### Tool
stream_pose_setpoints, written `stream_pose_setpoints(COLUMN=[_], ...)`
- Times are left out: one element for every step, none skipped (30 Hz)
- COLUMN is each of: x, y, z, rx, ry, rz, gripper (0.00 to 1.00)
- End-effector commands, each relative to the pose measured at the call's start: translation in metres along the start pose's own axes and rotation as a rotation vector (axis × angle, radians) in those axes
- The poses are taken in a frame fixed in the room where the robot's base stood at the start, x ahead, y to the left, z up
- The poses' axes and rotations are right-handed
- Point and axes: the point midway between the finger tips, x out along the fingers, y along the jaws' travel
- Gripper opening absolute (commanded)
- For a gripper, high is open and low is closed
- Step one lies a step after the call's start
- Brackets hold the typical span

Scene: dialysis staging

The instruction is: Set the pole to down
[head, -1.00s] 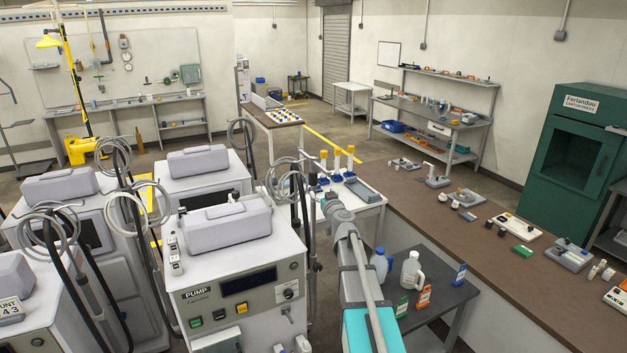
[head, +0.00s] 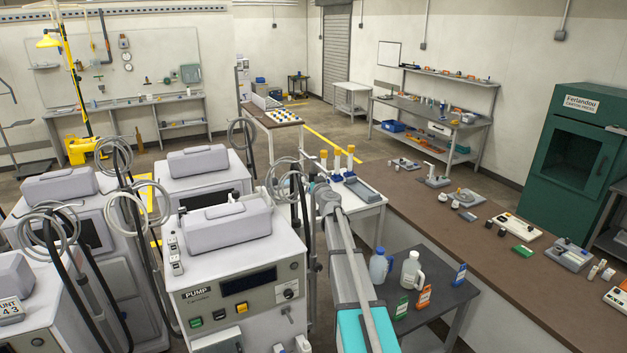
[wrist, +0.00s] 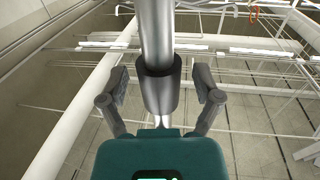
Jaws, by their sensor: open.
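In the wrist view a shiny grey pole (wrist: 155,35) comes down from the top of the picture. It has a dark grey collar (wrist: 160,92), with a thinner, paler length below it. My gripper (wrist: 160,88) has its two fingers spread, one on each side of the collar, with a visible gap to each. How deep the pole lies between the fingers cannot be told. In the head view my arm reaches to the right side of the pump machine (head: 235,283). I cannot make out the fingers there.
Coiled tubing (head: 283,178) hangs close to my arm's far end. Other machines (head: 205,178) crowd the left. A low table (head: 440,310) with jugs and boxes and a long brown counter (head: 460,232) stand to the right.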

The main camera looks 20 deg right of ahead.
Motion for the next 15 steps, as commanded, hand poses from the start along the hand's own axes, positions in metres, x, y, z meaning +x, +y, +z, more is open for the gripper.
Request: stream_pose_setpoints(x=[0.0003,0.0002,0.0001,0.0,0.0,0.0,0.0,0.0,0.0,-0.0001,-0.0001,-0.0001,-0.0001,-0.0001,-0.0001], y=[-0.0001,0.0,-0.0001,0.0,-0.0001,0.0,0.0,0.0,0.0,0.0,0.0,0.0,0.0,0.0,0.0], z=[0.0,0.0,0.0,0.0,0.0,0.0,0.0,0.0,0.0,0.0,0.0,0.0,0.0,0.0,0.0], rx=[0.0,0.0,0.0,0.0,0.0,0.0,0.0,0.0,0.0,0.0,0.0,0.0,0.0,0.0,0.0], ry=[0.0,0.0,0.0,0.0,0.0,0.0,0.0,0.0,0.0,0.0,0.0,0.0,0.0,0.0,0.0], rz=[0.0,0.0,0.0,0.0,0.0,0.0,0.0,0.0,0.0,0.0,0.0,0.0,0.0,0.0,0.0], gripper=[0.82,0.82,0.82,0.82,0.82,0.82,0.82,0.77,0.69,0.64,0.58,0.51,0.45,0.39,0.32])
